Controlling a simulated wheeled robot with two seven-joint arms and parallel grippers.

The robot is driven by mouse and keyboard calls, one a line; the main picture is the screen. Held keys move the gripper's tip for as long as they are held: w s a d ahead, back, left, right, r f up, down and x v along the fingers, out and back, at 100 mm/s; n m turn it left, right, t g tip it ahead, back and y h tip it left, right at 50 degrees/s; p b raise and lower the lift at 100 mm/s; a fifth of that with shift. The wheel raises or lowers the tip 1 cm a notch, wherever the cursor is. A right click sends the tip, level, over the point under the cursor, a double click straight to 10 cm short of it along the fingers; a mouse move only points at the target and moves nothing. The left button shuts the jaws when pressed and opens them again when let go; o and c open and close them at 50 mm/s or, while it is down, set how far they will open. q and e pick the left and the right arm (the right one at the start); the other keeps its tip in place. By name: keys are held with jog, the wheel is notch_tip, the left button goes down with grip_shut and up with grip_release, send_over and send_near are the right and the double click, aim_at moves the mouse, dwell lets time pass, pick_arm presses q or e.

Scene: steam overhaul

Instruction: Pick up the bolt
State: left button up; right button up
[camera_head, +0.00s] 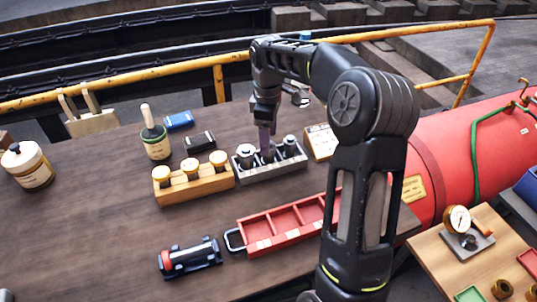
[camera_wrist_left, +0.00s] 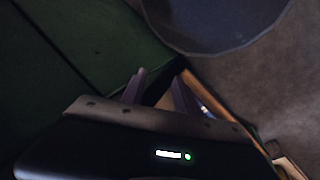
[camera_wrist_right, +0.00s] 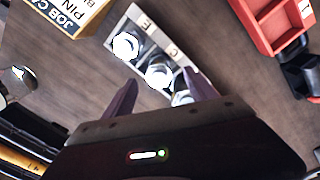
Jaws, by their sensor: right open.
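A grey metal rack (camera_head: 270,172) on the brown bench holds three upright shiny bolts, including a left bolt (camera_head: 245,153) and a right bolt (camera_head: 290,144). In the right wrist view the same rack (camera_wrist_right: 190,55) bears letter labels, and the middle bolt (camera_wrist_right: 159,74) is bright with glare. My right gripper (camera_head: 266,142) points down over the rack at the middle bolt, which it partly hides. Its fingers (camera_wrist_right: 160,92) are open; contact cannot be told. My left gripper (camera_wrist_left: 160,90) shows only in its own dark wrist view, fingers apart and empty.
A wooden block (camera_head: 195,186) with yellow-topped pieces stands left of the rack. A red divided tray (camera_head: 262,242) lies in front. A labelled box (camera_head: 321,142) is close on the right. A red boiler (camera_head: 470,145) lies farther right.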

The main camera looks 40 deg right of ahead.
notch_tip(320, 180, down, 4)
jog(key=shift+r, duration=0.2)
jog(key=shift+c, duration=0.4)
grip_shut()
dwell(0.6)
jog(key=shift+w+r, duration=0.1)
